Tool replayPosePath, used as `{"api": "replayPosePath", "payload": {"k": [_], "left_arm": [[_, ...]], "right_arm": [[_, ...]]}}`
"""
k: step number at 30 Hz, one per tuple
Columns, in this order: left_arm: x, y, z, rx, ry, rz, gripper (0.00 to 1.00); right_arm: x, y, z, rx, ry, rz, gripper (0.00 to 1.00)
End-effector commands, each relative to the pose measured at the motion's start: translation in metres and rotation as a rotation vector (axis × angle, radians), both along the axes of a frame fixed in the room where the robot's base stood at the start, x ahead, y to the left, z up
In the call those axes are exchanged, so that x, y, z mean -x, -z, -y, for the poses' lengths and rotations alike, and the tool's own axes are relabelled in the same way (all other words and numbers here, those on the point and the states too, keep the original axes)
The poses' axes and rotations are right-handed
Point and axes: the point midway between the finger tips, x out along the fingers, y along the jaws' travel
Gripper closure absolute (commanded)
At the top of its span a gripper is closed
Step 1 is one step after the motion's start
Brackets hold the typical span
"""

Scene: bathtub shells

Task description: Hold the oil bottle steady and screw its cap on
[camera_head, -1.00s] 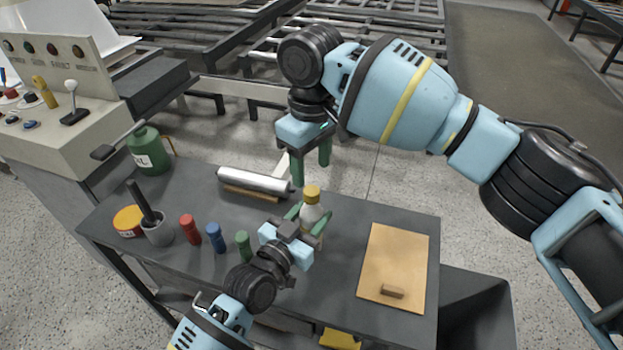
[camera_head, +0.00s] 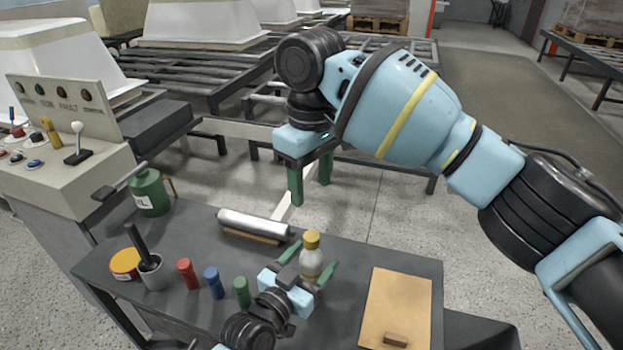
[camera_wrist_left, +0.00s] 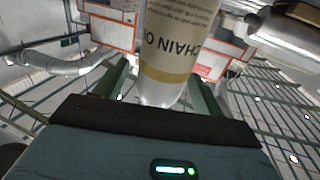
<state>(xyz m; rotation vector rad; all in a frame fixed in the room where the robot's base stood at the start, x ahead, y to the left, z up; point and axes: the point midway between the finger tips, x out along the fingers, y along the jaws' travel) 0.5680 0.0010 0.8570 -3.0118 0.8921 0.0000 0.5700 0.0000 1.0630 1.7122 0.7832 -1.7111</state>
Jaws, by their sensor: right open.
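The oil bottle (camera_head: 311,263) stands upright on the dark table, clear with a pale label. Its yellow cap (camera_head: 312,240) sits on its top; how tight it is cannot be seen. My left gripper (camera_head: 312,264) has its green fingers on either side of the bottle. In the left wrist view the bottle (camera_wrist_left: 178,45) is between the fingers, with a gap visible beside the left-hand finger, so the jaws look open. The bottle's far side is hidden. My right gripper (camera_head: 311,182) is open and empty, pointing down above and behind the bottle.
A metal roller (camera_head: 253,224) lies behind the bottle. Red (camera_head: 187,273), blue (camera_head: 214,283) and green (camera_head: 241,292) cylinders stand to the left, near a grey cup (camera_head: 153,273) and a green can (camera_head: 149,193). A tan board (camera_head: 398,300) with a small block (camera_head: 396,340) lies at right.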

Motion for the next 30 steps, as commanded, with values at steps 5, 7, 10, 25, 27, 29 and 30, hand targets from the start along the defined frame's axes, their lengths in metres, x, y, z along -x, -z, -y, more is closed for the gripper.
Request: {"api": "replayPosePath", "payload": {"k": [5, 7, 10, 25, 27, 29, 30], "left_arm": [[0.000, 0.000, 0.000, 0.000, 0.000, 0.000, 0.31], [0.000, 0.000, 0.000, 0.000, 0.000, 0.000, 0.31], [0.004, 0.000, -0.003, 0.000, 0.000, 0.000, 0.31], [0.060, 0.000, -0.040, -0.001, -0.001, 0.001, 0.31], [0.064, 0.001, -0.042, -0.001, -0.001, -0.001, 0.31], [0.065, 0.000, -0.043, 0.000, -0.001, 0.000, 0.31], [0.066, 0.000, -0.043, 0.000, 0.000, 0.000, 0.31]], "right_arm": [[0.000, 0.000, 0.000, 0.000, 0.000, 0.000, 0.48], [0.000, 0.000, 0.000, 0.000, 0.000, 0.000, 0.48], [0.000, 0.000, 0.000, 0.000, 0.000, 0.000, 0.48], [0.000, -0.001, 0.000, 0.000, 0.000, 0.001, 0.48], [0.000, -0.001, 0.000, 0.000, 0.000, 0.001, 0.48], [0.000, -0.001, 0.000, 0.000, 0.000, 0.001, 0.48], [0.000, -0.001, 0.000, 0.000, 0.000, 0.001, 0.48]]}}
